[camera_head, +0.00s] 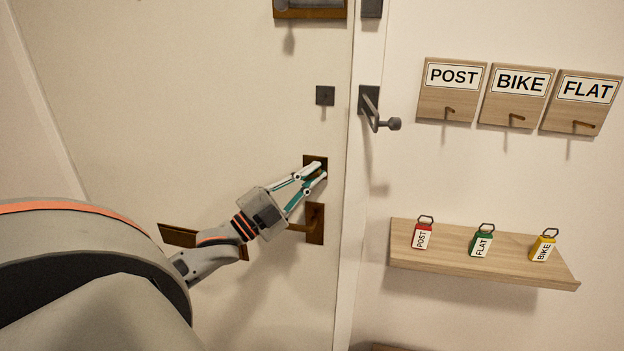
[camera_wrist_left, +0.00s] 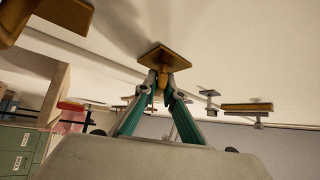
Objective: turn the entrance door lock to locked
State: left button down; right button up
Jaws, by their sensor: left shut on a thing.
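The entrance door (camera_head: 240,90) is a pale panel, and it looks closed against its frame. The lock (camera_head: 316,160) is a small brown plate on the door above the handle. My left gripper (camera_head: 314,175) is at this plate with its fingers closed in. In the left wrist view the lock plate (camera_wrist_left: 166,58) is a brass-coloured square, and my left gripper (camera_wrist_left: 164,90) is shut on the lock's small knob (camera_wrist_left: 163,76). The fingertips partly hide the knob, so I cannot tell its exact angle. My right gripper is in neither view.
The door handle (camera_head: 314,224) sits just below my left gripper. A grey swing latch (camera_head: 370,108) juts from the frame. A shelf (camera_head: 480,262) holds red, green and yellow tags, below POST, BIKE and FLAT hook boards (camera_head: 452,108). A brown letter plate (camera_head: 176,236) is left of my wrist.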

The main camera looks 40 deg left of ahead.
pick_arm(q)
jog(key=n+t+y, duration=0.1)
jog(key=n, duration=0.1)
jog(key=n+t+y+b, duration=0.1)
jog(key=n, duration=0.2)
jog(key=shift+f+t+y, duration=0.2)
jog(key=shift+t+y, duration=0.1)
jog(key=shift+y, duration=0.1)
jog(key=n+t+y, duration=0.1)
jog(key=n+y, duration=0.3)
jog(key=shift+n+b, duration=0.3)
jog(key=shift+n, duration=0.1)
jog(key=n+g+y, duration=0.1)
jog(key=n+y, duration=0.9)
jog(key=n, duration=0.1)
jog(key=shift+n+g+y, duration=0.5)
jog(key=shift+n+y, duration=0.1)
jog(key=c, duration=2.2)
grip_release()
jog(key=shift+o, duration=0.2)
jog(key=shift+r, duration=0.15)
